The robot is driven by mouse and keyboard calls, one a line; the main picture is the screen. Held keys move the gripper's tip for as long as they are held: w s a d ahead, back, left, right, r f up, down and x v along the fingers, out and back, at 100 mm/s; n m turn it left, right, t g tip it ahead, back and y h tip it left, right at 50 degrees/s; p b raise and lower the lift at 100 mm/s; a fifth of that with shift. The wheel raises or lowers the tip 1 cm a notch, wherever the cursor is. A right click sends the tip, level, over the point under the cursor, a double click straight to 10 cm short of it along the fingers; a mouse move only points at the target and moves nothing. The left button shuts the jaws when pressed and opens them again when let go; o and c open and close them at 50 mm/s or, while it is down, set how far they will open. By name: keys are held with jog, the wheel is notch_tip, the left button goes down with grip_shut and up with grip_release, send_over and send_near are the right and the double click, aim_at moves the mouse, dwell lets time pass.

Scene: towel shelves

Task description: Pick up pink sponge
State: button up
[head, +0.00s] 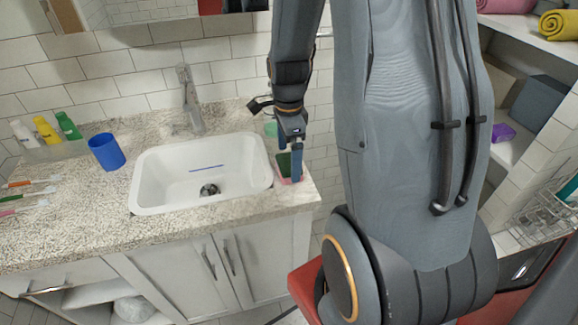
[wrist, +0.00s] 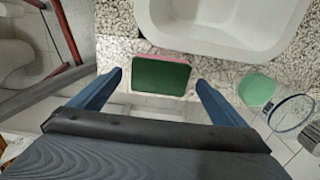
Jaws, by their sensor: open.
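The pink sponge (head: 291,180) lies on the speckled countertop to the right of the sink, near the counter's front right corner. Its upper face is dark green, and a pink edge shows around it in the wrist view (wrist: 160,77). My gripper (wrist: 159,80) is open, with one blue finger on either side of the sponge in the picture and gaps between. In the head view my gripper (head: 297,165) points down at the sponge and hides part of it. I cannot tell its exact height above the counter.
The white sink (head: 262,176) is close beside the sponge. A green round object (wrist: 257,89) and a clear round rim (wrist: 292,113) show at the right. A blue cup (head: 107,152), several bottles and toothbrushes are at the counter's left. Shelves with towels stand right.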

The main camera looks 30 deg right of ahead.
jog(key=shift+f, duration=1.45)
jog(key=c, duration=1.2)
jog(key=shift+r+p, duration=0.15)
jog(key=shift+p, duration=0.2)
